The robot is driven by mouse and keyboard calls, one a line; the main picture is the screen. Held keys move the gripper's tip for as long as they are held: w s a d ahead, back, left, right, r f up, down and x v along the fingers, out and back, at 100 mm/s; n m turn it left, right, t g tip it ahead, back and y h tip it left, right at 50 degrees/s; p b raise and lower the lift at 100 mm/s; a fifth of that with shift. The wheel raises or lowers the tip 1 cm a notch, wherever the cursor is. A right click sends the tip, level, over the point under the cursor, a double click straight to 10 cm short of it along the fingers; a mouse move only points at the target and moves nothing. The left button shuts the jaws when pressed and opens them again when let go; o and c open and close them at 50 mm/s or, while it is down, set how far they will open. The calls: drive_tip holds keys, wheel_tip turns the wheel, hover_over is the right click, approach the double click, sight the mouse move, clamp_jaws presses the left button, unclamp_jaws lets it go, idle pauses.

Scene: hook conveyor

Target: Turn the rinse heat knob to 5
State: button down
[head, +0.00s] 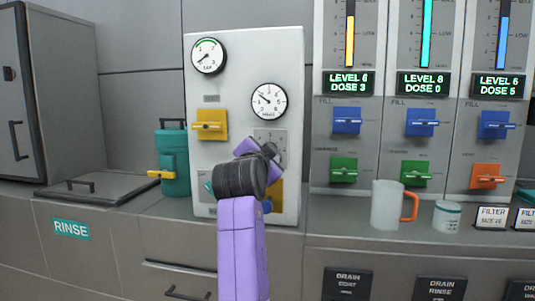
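A white panel (235,85) stands against the back wall with two round gauges. The lower right gauge (268,100) has small numbers and a needle; its lettering is too small to read surely. Below it is a grey plate with small marks (274,134), mostly covered by my arm. The rinse heat knob cannot be made out clearly; it may be behind my arm at this plate. My gripper (270,151) is in front of the plate, at the end of my purple and black arm. Its fingers are hidden, so contact and opening cannot be told.
A yellow valve handle (211,124) is on the panel's left; another yellow part (276,194) shows behind my arm. A teal canister (174,160) stands left. Dispensers with blue knobs (347,121), a mug (386,205) and a small cup (446,217) are right.

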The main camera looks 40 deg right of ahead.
drive_tip(key=c, duration=0.9)
unclamp_jaws()
drive_tip(key=shift+f, duration=0.15)
drive_tip(key=shift+a, duration=0.1)
drive_tip(key=p+v, duration=0.1)
drive_tip(key=v, duration=0.6)
drive_tip(key=shift+s+a, duration=0.25)
